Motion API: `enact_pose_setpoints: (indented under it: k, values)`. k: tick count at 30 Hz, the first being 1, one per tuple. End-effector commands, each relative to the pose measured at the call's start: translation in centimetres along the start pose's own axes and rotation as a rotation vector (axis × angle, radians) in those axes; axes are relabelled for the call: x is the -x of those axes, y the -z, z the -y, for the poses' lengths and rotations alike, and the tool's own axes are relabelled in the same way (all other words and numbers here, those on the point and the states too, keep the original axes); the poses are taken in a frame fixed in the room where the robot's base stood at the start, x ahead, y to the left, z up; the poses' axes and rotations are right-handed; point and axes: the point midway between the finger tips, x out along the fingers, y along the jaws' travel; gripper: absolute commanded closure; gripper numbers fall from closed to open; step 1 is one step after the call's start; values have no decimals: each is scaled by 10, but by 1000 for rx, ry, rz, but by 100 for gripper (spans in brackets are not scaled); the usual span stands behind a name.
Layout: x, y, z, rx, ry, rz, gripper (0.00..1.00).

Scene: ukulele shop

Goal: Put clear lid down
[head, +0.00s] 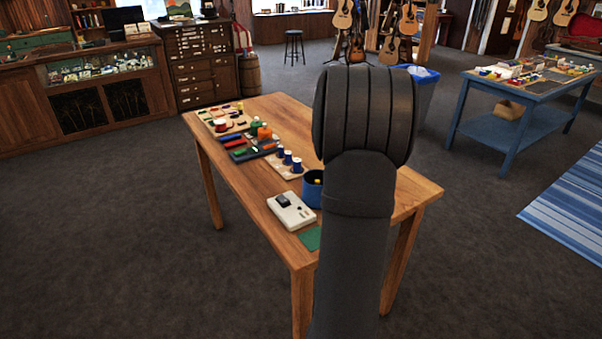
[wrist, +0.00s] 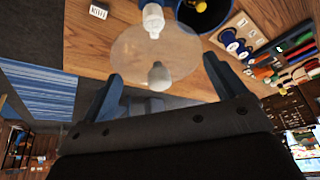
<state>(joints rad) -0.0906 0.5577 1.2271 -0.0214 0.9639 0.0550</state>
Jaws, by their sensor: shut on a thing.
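The clear lid (wrist: 130,50) is a thin transparent disc in the upper middle of the wrist view, with the wooden table (wrist: 82,45) showing through it. The two blue fingers of my gripper (wrist: 161,68) are at opposite edges of the disc and hold it. A pale rounded knob-like shape (wrist: 158,75) shows at the disc's near side; I cannot tell if it is part of the lid. A white bulb-shaped thing (wrist: 152,20) shows at its far edge. Whether the lid touches the table is unclear. In the head view my arm hides the gripper and lid.
A dark blue pot (head: 312,188) stands on the table (head: 240,192) beside my arm; it also shows in the wrist view (wrist: 181,12). A white boxy device (head: 291,211), a green mat (head: 311,238) and a strip with blue-topped pieces (head: 287,165) lie nearby.

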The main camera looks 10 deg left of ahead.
Motion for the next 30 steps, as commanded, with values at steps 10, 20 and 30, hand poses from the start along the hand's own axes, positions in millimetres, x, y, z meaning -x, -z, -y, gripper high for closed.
enact_pose_setpoints:
  k: [10,20,30]
  values:
    - [-72,24,157,210,87,3,33]
    - [-105,18,243,317,131,0,33]
    - [-147,0,248,323,134,2,33]
